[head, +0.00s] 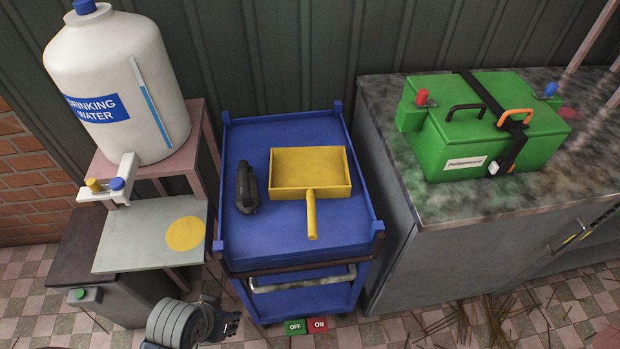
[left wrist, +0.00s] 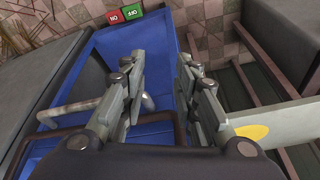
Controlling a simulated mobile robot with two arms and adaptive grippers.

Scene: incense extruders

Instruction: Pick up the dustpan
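The yellow dustpan (head: 311,170) lies on the blue top of the cart (head: 285,238) in the head view. Its tray is at the back and its handle points toward the cart's front edge. My left gripper (head: 232,322) is low in front of the cart, at its left corner, well apart from the dustpan. In the left wrist view my left gripper (left wrist: 162,62) has its two fingers spread with nothing between them. The dustpan cannot be made out in that view. My right gripper is not in view.
A black object (head: 246,187) lies left of the dustpan. A water tank (head: 118,85) and a plate with a yellow disc (head: 150,236) stand left of the cart. A counter (head: 480,200) with a green box (head: 480,135) stands right. A metal handle (head: 302,279) crosses the cart's front.

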